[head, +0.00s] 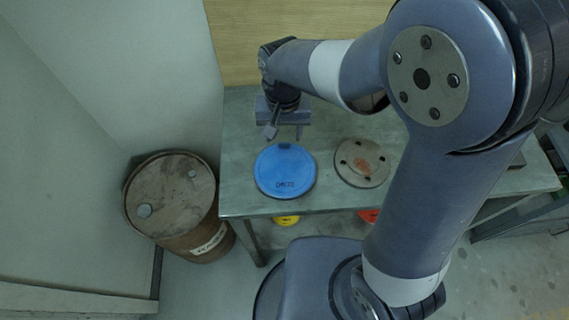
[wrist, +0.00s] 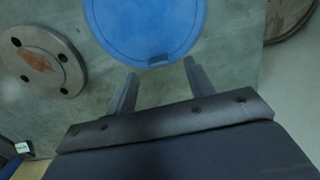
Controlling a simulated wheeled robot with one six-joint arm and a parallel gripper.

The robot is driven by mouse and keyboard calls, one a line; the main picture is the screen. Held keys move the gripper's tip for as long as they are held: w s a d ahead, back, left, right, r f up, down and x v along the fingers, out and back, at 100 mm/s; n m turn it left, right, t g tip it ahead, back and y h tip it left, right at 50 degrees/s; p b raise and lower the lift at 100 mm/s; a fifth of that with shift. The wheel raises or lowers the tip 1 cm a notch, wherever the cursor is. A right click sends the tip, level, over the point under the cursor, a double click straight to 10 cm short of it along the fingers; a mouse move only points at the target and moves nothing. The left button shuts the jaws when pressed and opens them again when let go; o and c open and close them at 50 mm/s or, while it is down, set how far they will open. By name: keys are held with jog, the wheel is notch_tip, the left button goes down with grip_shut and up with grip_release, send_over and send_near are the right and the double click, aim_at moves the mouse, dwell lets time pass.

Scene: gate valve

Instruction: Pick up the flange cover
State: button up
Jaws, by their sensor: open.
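The flange cover is most likely the blue round disc (head: 285,172) lying flat on the grey-green table, with dark lettering near its front edge. In the wrist view the blue disc (wrist: 145,25) is cut off by the top edge, and a small dark tab shows on its rim. My gripper (head: 286,133) is over the table just behind the disc. In the wrist view my gripper's two fingers (wrist: 158,84) are apart with nothing between them, and their tips point toward the disc's tabbed rim. I cannot tell their height above the table.
A grey bolt-holed flange (head: 362,163) with a rusty patch lies right of the disc. The table (head: 240,197) has bare room around both. A rusty barrel (head: 172,195) stands left of the table. A yellow and a red item (head: 369,215) show below the front edge.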

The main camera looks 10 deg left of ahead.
jog(key=shift+f, duration=1.4)
jog(key=shift+c, duration=0.3)
jog(key=c, duration=1)
jog(key=shift+w+r, duration=0.1)
jog(key=shift+r, duration=0.1)
